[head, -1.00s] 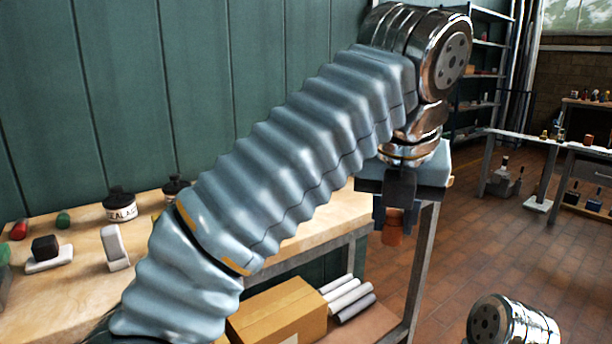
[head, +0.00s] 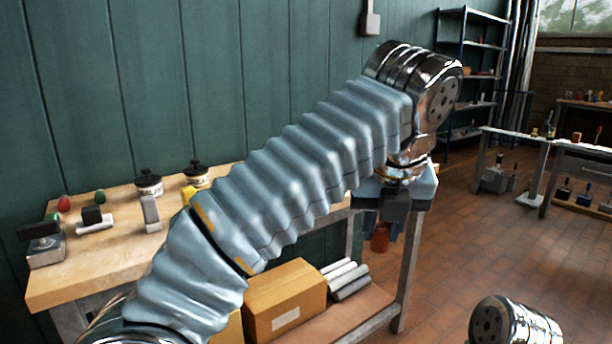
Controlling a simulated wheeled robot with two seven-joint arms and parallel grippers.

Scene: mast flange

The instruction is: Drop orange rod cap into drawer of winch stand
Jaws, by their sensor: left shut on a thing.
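My left arm reaches across the picture from the lower left, in front of a wooden workbench. My left gripper (head: 382,226) hangs below the wrist at the bench's right end, pointing down. It is shut on the orange rod cap (head: 380,240), which shows as a small orange-brown cylinder under the fingers. The cap is held in the air with floor behind it. My right gripper is not in view; only a chrome joint of mine shows at the lower right. I cannot make out the winch stand or its drawer for certain.
The bench (head: 95,270) carries dark-lidded cans (head: 148,184), a grey block (head: 151,213) and a metal device (head: 45,248). A cardboard box (head: 285,300) and pale rolls (head: 345,278) lie on its lower shelf. Another table (head: 585,150) stands far right. The brown tile floor between is clear.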

